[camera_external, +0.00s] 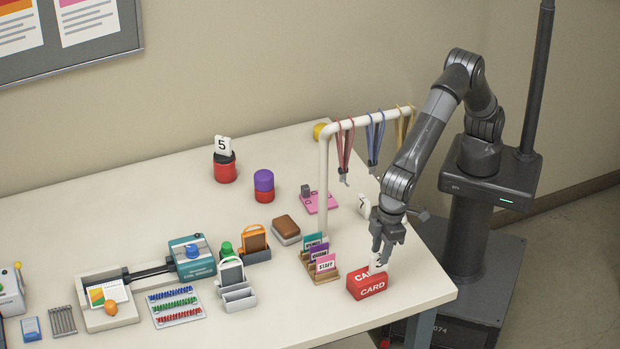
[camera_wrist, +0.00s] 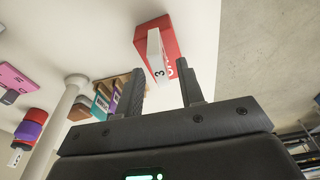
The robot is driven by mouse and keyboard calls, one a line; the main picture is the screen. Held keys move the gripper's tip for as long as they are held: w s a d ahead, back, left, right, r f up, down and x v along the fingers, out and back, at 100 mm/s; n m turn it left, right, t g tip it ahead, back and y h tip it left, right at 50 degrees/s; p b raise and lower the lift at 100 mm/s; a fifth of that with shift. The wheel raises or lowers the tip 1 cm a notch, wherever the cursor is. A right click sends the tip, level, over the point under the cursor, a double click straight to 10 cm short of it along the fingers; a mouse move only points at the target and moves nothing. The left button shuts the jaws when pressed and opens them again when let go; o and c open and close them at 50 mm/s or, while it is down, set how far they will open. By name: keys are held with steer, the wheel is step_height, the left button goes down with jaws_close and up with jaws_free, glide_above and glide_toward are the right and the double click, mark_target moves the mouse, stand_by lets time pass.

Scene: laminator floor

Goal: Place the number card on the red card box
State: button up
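The red card box (camera_external: 366,290) lies near the front right edge of the table, and it also shows in the wrist view (camera_wrist: 152,25). A white number card marked 3 (camera_external: 376,264) stands upright at the top of the box, partly hidden by my gripper (camera_external: 383,256). In the wrist view the card (camera_wrist: 157,57) is against the red box, between the line of my two fingers (camera_wrist: 163,75). The fingers are apart, with visible gaps to the card on both sides, so my gripper looks open just above the box. The card's lower edge contact is not clear.
A wooden holder with coloured cards (camera_external: 323,276) stands close left of the box. A white rail with lanyards (camera_external: 324,185) rises behind. Another number card, 5 (camera_external: 222,146), stands in a red and black holder. A white item marked 7 (camera_external: 364,205) is behind my arm.

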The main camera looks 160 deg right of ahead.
steer(key=s+a+r+n+t, duration=0.1)
steer(key=s+a+r, duration=0.2)
steer(key=s+r, duration=0.35)
steer(key=s+a+r+n, duration=0.15)
steer(key=s+r, duration=0.25)
steer(key=r, duration=0.5)
steer(key=s+a+r+n+t, duration=0.1)
steer(key=s+a+r, duration=0.1)
steer(key=s, duration=0.4)
steer(key=s+a+r+n, duration=0.1)
steer(key=s+a+r, duration=0.1)
steer(key=s, duration=0.4)
steer(key=s+a+f+n+t, duration=0.1)
steer(key=s+a+f+n, duration=0.1)
steer(key=s, duration=0.8)
steer(key=s+a+f+n+t+y, duration=0.1)
steer(key=s+a+f+n, duration=0.1)
steer(key=s, duration=0.7)
steer(key=shift+s+a+f, duration=0.35)
steer(key=shift+f, duration=0.15)
steer(key=shift+o, duration=0.2)
steer(key=shift+n, duration=0.25)
